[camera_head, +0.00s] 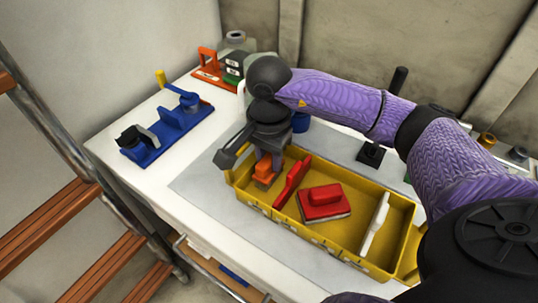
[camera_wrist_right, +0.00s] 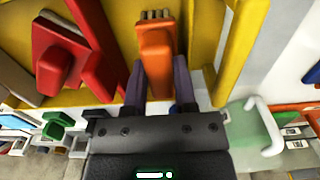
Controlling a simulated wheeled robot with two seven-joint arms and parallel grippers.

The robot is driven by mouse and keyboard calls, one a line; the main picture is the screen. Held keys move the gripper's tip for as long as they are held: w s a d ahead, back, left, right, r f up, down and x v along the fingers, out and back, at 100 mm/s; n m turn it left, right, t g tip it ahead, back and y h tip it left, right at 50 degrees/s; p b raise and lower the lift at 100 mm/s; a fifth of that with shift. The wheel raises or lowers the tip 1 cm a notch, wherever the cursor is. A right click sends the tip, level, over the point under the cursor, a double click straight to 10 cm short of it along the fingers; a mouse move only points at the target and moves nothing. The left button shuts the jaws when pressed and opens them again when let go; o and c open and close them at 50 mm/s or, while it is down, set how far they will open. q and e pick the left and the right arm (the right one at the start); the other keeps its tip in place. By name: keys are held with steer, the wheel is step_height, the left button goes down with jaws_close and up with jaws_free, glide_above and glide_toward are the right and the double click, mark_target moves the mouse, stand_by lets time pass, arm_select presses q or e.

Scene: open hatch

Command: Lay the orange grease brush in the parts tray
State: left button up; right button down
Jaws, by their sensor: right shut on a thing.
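The orange grease brush (camera_head: 265,172) is at the left end of the yellow parts tray (camera_head: 330,245), inside its walls. In the right wrist view the brush (camera_wrist_right: 155,48) sits between the fingers of my right gripper (camera_wrist_right: 158,85), which is shut on its handle. Its bristles (camera_wrist_right: 154,14) point away from the gripper toward the tray floor. I cannot tell whether they touch it. In the head view my right gripper (camera_head: 268,150) reaches down over the tray's left end. My left gripper is not in view.
A blue fixture (camera_head: 165,130) stands at the left of the white worktop, an orange stand (camera_head: 212,68) at the back.

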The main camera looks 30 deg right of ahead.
mark_target(269, 157)
steer(key=shift+f, duration=0.15)
steer(key=c, duration=0.7)
jaws_free()
steer(key=shift+o, duration=1.2)
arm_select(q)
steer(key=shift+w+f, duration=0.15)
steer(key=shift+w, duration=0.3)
arm_select(e)
steer(key=shift+o, duration=0.3)
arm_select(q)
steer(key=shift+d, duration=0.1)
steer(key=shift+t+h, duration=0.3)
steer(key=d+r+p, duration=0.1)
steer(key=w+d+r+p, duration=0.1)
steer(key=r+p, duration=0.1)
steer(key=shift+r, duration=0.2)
arm_select(e)
step_height(269, 157, up, 12)
steer(key=shift+r, duration=0.2)
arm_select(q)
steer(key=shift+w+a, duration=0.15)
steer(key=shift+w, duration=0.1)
